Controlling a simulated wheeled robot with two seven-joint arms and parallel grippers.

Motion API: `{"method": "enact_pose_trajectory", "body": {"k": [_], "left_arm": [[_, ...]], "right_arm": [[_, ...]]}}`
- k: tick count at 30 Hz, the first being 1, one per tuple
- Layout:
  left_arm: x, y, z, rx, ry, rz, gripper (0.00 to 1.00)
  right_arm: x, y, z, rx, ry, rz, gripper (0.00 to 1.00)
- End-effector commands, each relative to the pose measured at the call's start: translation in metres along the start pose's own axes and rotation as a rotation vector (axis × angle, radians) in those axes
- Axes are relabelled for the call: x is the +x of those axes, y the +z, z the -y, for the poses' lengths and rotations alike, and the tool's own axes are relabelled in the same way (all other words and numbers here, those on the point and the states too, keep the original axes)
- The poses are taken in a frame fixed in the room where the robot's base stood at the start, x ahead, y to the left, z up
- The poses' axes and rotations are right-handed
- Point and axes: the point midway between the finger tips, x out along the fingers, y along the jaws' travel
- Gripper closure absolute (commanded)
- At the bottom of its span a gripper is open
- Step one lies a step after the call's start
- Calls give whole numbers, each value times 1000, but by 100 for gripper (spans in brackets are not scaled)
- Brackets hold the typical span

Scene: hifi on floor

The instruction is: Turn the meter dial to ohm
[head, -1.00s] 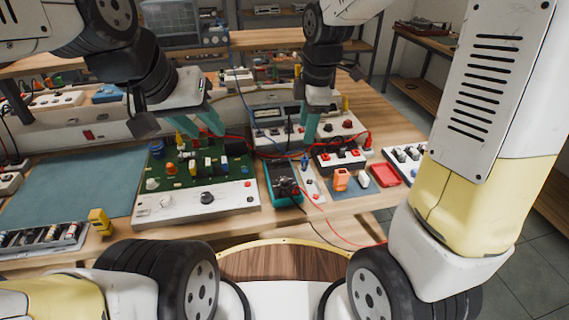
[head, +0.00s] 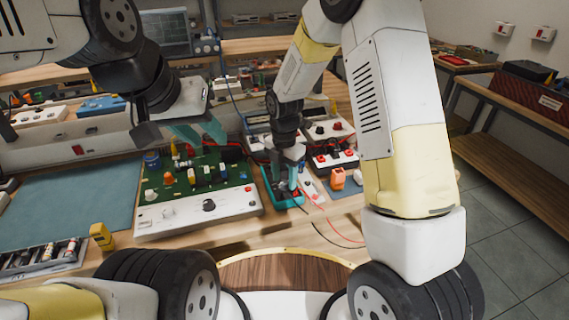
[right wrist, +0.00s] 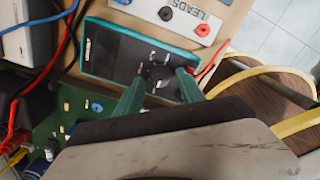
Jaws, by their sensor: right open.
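The meter (head: 287,204) is a teal-edged, dark-faced handheld unit lying on the bench right of the green circuit board. It also shows in the right wrist view (right wrist: 104,48), with its round dark dial (right wrist: 156,71) near one end. My right gripper (head: 287,178) points down over the meter. In the right wrist view its open teal fingers (right wrist: 161,82) stand on either side of the dial; I cannot tell whether they touch it. The dial's setting and markings are too small to read. My left gripper (head: 202,131) looks open and empty above the back of the circuit board.
The green circuit board (head: 215,177) with knobs is left of the meter. The white LEADS strip (right wrist: 185,18) lies beside the meter. A red lead (head: 310,199) runs close by. An orange block (head: 338,179) is to the right. The blue-green mat (head: 70,200) is largely clear.

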Motion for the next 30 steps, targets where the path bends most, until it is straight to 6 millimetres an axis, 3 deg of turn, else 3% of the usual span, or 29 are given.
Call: {"method": "enact_pose_trajectory", "body": {"k": [10,17,18,30], "left_arm": [[0,0,0,0,0,0,64],[0,0,0,0,0,0,64],[0,0,0,0,0,0,64],[0,0,0,0,0,0,64]], "right_arm": [[6,0,0,1,0,0,54],[6,0,0,1,0,0,97],[6,0,0,1,0,0,100],[6,0,0,56,1,0,100]]}}
